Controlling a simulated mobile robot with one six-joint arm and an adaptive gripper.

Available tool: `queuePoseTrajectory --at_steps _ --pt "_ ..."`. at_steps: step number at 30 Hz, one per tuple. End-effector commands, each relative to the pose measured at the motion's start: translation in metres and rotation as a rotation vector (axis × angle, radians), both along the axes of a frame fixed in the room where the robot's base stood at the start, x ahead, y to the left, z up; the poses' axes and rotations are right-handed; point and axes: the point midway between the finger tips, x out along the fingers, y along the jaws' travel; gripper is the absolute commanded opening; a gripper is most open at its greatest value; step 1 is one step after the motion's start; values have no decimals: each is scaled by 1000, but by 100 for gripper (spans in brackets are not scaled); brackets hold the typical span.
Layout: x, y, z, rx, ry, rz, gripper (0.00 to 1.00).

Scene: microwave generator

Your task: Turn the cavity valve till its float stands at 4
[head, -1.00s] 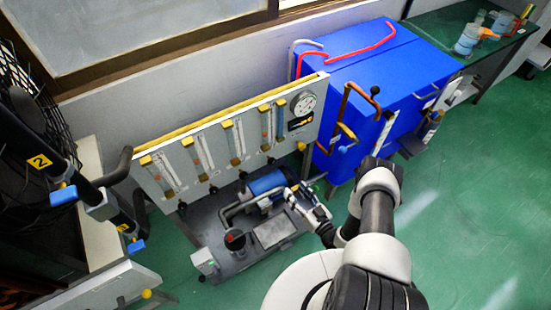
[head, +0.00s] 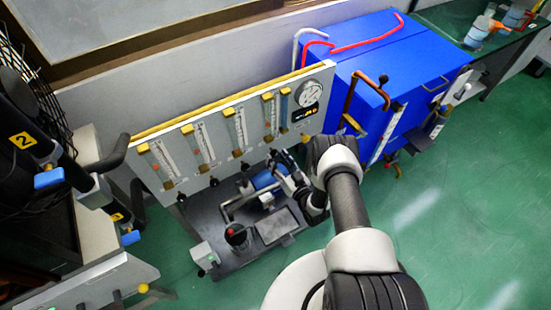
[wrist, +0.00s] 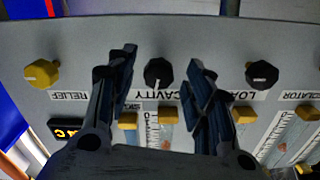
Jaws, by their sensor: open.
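The cavity valve is a black faceted knob (wrist: 158,73) above the upside-down word CAVITY in the wrist view. My gripper (wrist: 160,62) is open, one finger on each side of this knob, with visible gaps; whether the tips reach its depth I cannot tell. Below the label, the cavity tube's scale (wrist: 152,128) shows only its low end between yellow fittings; its float cannot be made out. In the head view my gripper (head: 283,168) is at the lower edge of the flowmeter panel (head: 225,165), toward its right end.
A black LOAD knob (wrist: 262,74) and a yellow RELIEF knob (wrist: 41,73) flank the cavity knob. A pump skid (head: 245,245) stands below the panel. A blue cabinet (head: 420,65) with a copper pipe (head: 350,100) is to the right. Green floor is free at right.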

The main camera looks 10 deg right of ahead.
Motion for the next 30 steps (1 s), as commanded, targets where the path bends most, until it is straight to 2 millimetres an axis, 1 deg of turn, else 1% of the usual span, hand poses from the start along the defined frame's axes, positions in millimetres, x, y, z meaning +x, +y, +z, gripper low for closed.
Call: queuePoseTrajectory --at_steps 1,3,6,16,30 --pt "7 3 -2 -2 -1 3 48" --pt "14 4 -1 -1 -1 1 48" --pt "19 6 -1 0 1 0 48" --pt "22 7 0 0 1 -1 47" --pt "21 7 0 0 1 0 16"
